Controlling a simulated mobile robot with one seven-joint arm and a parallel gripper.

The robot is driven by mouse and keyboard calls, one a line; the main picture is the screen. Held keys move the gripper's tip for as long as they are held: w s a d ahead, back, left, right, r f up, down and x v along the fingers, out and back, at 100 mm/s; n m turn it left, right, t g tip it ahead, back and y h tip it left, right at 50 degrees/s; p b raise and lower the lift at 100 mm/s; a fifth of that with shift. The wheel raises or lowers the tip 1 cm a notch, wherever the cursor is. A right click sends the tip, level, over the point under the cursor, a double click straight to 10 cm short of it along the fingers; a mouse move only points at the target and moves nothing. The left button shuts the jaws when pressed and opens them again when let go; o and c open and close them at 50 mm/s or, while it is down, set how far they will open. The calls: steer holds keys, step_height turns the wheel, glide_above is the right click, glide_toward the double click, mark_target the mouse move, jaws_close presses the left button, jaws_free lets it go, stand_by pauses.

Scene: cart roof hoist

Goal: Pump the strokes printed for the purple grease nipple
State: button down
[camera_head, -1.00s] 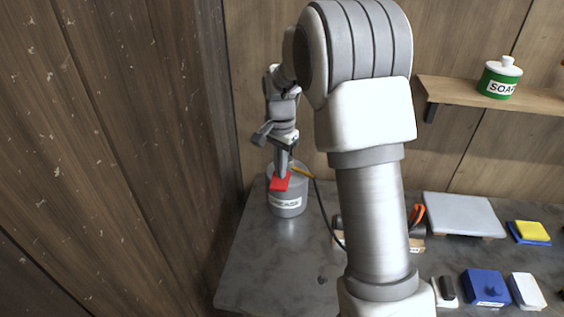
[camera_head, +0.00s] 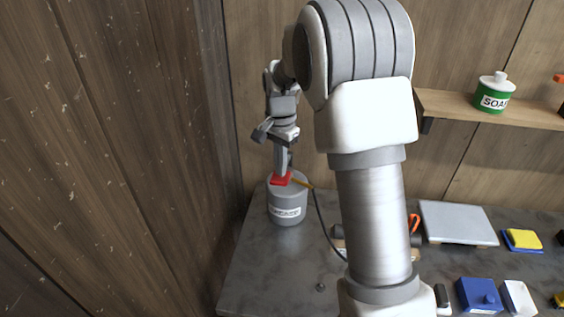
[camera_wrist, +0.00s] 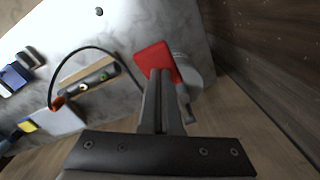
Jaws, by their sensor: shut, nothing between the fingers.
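A grey pail labelled as grease (camera_head: 287,204) stands at the back left of the worktop. Above its top is a red pad (camera_head: 281,180), which also shows in the wrist view (camera_wrist: 157,58). My gripper (camera_head: 282,173) is shut and empty, pointing down with its tips at the red pad; they appear to touch it. A black hose (camera_head: 321,216) runs from the pail's top toward a wooden block (camera_wrist: 90,82) with small coloured spots. My arm hides much of this block in the head view. I cannot make out a purple nipple or any printed stroke number.
A wooden wall (camera_head: 120,150) stands close on the left. A grey slab (camera_head: 457,222), a yellow and blue block (camera_head: 524,239) and a blue box (camera_head: 479,295) lie to the right. A green soap jar (camera_head: 494,94) stands on a shelf. The worktop in front of the pail is mostly clear.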

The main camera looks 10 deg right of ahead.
steer(key=shift+r, duration=0.8)
steer(key=shift+f, duration=0.1)
step_height(320, 180, down, 8)
steer(key=b, duration=0.5)
steer(key=shift+f, duration=0.2)
step_height(320, 180, up, 9)
steer(key=p, duration=0.6)
steer(key=shift+f, duration=0.3)
